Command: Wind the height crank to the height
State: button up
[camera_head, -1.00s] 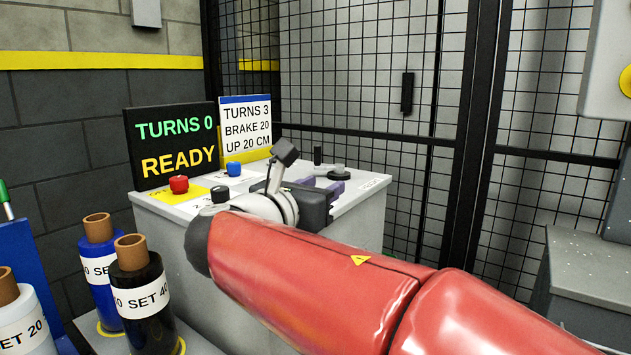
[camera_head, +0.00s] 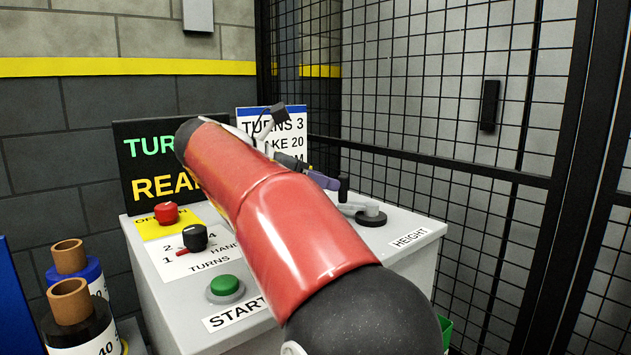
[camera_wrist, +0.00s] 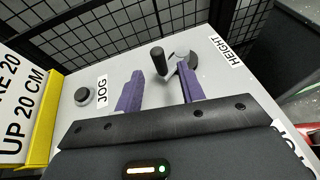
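The height crank has a dark round hub (camera_head: 371,216) on the right of the console top, beside the HEIGHT label (camera_head: 409,238). Its upright black handle (camera_head: 344,188) stands at the arm's left end. In the wrist view the handle (camera_wrist: 158,60) shows just beyond and between the purple fingertips, with the hub (camera_wrist: 186,62) to its right. My gripper (camera_wrist: 160,72) is open and empty; I cannot tell whether a finger touches the handle. In the head view a purple finger (camera_head: 323,180) is close left of the handle.
The console carries a red button (camera_head: 166,212), a black selector knob (camera_head: 194,237) and a green START button (camera_head: 225,286). The READY display (camera_head: 150,160) is partly hidden by my arm. Pails or rolls (camera_head: 72,300) stand at lower left. Mesh fence (camera_head: 440,100) closes the back and right.

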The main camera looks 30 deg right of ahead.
jog(key=shift+w+d, duration=0.15)
jog(key=shift+d, duration=0.1)
jog(key=shift+d+f, duration=0.25)
jog(key=shift+d, duration=0.1)
jog(key=b+x, duration=0.1)
jog(key=x, duration=0.5)
jog(key=shift+d+f, duration=0.1)
jog(key=shift+d, duration=0.2)
grip_shut()
